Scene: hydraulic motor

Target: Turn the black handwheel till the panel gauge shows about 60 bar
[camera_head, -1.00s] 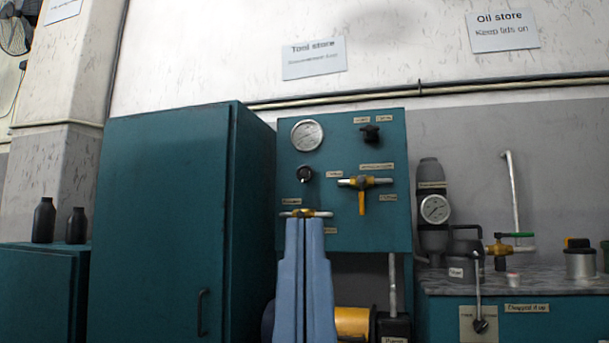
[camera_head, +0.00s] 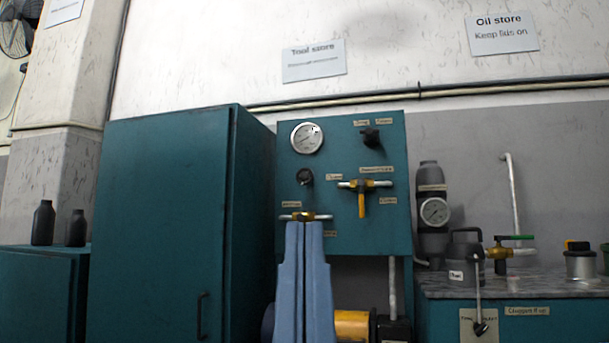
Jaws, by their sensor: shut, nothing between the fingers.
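The round white panel gauge (camera_head: 307,137) is at the upper left of the teal panel (camera_head: 345,235). Its needle and numbers are too small to read surely. Below it is a round black knob (camera_head: 305,176), and a second black knob (camera_head: 370,136) is at the upper right of the panel. I cannot tell surely which is the handwheel. My gripper (camera_head: 305,224) points up, shut and empty, with its pale blue fingers in front of the panel's lower left. Its tips overlap a brass valve with a pale bar (camera_head: 306,216), below the left black knob; contact cannot be told.
A yellow-handled valve (camera_head: 361,190) is at the panel's right centre. A tall teal cabinet (camera_head: 165,225) stands close on the left. On the right, a bench (camera_head: 450,283) carries a grey cylinder with a second gauge (camera_head: 434,211), cans and a green-handled valve (camera_head: 505,247).

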